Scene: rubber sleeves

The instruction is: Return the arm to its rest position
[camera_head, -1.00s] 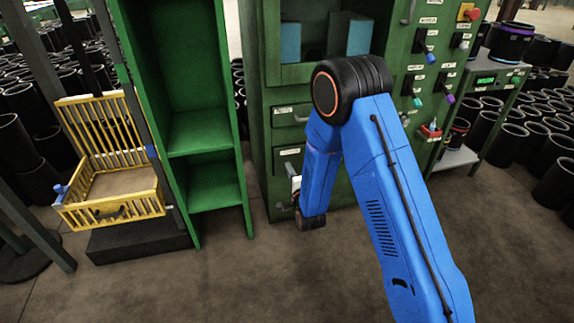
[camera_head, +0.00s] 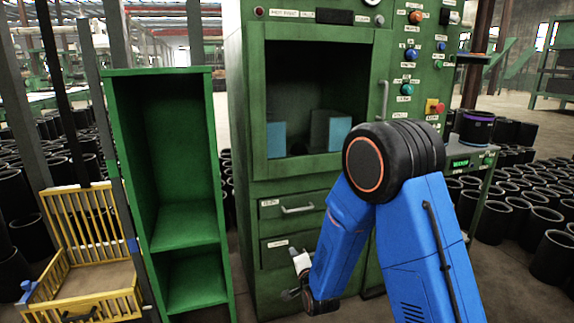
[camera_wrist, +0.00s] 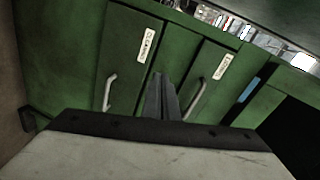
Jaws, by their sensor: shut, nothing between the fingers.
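My blue arm stands folded at the right of the head view, its black elbow high and its forearm sloping down to the left. My gripper (camera_wrist: 162,97) shows in the wrist view with its two dark fingers together and nothing between them. In the head view my wrist end hangs in front of the drawers of the green cabinet (camera_head: 248,215), and the fingers are too small to make out there. In the wrist view the gripper points towards two closed drawers (camera_wrist: 132,60) with pale handles and labels. I cannot tell the gap to them.
A green open shelf (camera_head: 220,200) stands left of the cabinet, with a yellow crate (camera_head: 95,300) beyond it. Two blue-grey blocks (camera_head: 276,139) sit in the cabinet's open bay. A control panel (camera_head: 425,75) and a side stand with a dark sleeve (camera_head: 476,127) are at right.

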